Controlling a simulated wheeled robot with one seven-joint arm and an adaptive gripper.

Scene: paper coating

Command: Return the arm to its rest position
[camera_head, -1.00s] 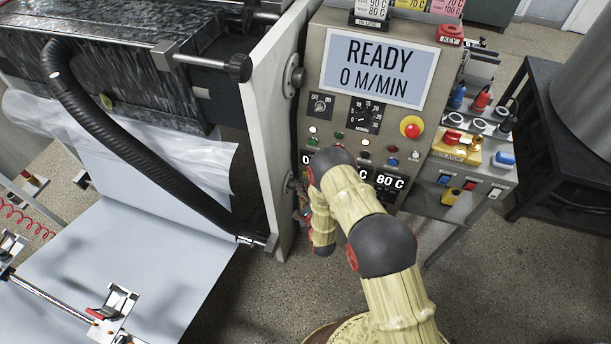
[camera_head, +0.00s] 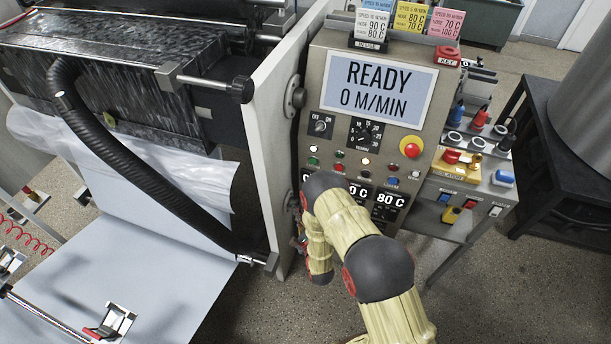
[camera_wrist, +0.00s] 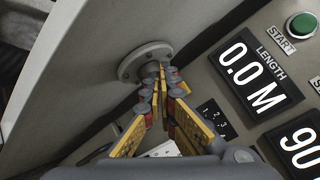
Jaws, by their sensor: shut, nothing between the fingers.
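My arm (camera_head: 345,225) shows in the head view as cream links with dark grey joints, bent in front of the control panel. My gripper (camera_wrist: 163,72) shows in the wrist view with yellow and grey fingers, shut and empty. Its tips overlap a round grey flange (camera_wrist: 143,62) on the white side plate; I cannot tell whether they touch it. In the head view my gripper is mostly hidden behind my arm. The control panel (camera_head: 330,133) has a screen (camera_head: 376,88) reading READY, 0 M/MIN. In the wrist view the length display (camera_wrist: 252,80) reads 0.0 M, beside a green START button (camera_wrist: 301,26).
The white side plate (camera_head: 262,150) stands close left of my arm, with a black hose (camera_head: 130,160) and pale paper web (camera_head: 110,265) beyond. A red stop button (camera_head: 411,148) is on the panel. A side shelf with switches (camera_head: 470,204) stands right. Floor shows below it.

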